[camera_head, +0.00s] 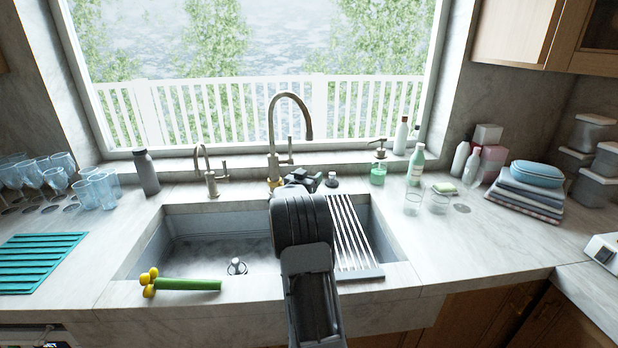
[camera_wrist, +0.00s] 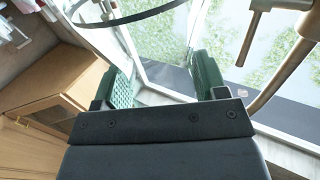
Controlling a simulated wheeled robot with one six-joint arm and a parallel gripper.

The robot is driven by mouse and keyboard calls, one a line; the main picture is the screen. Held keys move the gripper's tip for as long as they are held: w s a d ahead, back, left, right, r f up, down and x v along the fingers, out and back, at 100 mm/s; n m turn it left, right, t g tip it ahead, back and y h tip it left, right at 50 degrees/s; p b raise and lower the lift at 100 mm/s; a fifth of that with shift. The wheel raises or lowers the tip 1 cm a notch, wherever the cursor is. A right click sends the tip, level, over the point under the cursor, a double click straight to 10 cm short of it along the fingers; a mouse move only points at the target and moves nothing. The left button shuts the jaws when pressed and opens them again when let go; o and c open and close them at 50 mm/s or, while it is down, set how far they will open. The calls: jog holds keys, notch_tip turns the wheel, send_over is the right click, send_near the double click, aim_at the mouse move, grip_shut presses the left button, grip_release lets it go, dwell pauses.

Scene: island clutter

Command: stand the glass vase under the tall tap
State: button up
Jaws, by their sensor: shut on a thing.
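The tall tap (camera_head: 290,100) rises behind the sink in the head view, with its spout curving over to the right. It also shows large at the right in the wrist view (camera_wrist: 292,62). My gripper (camera_wrist: 161,82) has its green pads either side of clear glass and is shut on the glass vase. The vase's dark curved rim (camera_wrist: 130,21) crosses the top of the wrist view; its lower part is hard to see. In the head view my gripper (camera_head: 305,181) is beside the tap's base, partly behind my arm, and the vase cannot be made out there.
The sink (camera_head: 205,252) has a slatted drainer (camera_head: 352,235) on its right. A smaller tap (camera_head: 207,172) and dark bottle (camera_head: 146,172) stand left. Glasses (camera_head: 57,180) crowd the left counter. A soap dispenser (camera_head: 378,170) and bottles stand right. A green-handled item (camera_head: 190,284) lies on the front edge.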

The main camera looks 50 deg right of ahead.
jog(key=o, duration=1.6)
jog(key=shift+f, duration=0.1)
jog(key=shift+f, duration=0.1)
jog(key=shift+a, duration=0.15)
jog(key=b+v, duration=0.2)
jog(key=v, duration=1.1)
jog(key=shift+a, duration=0.25)
jog(key=shift+s, duration=0.15)
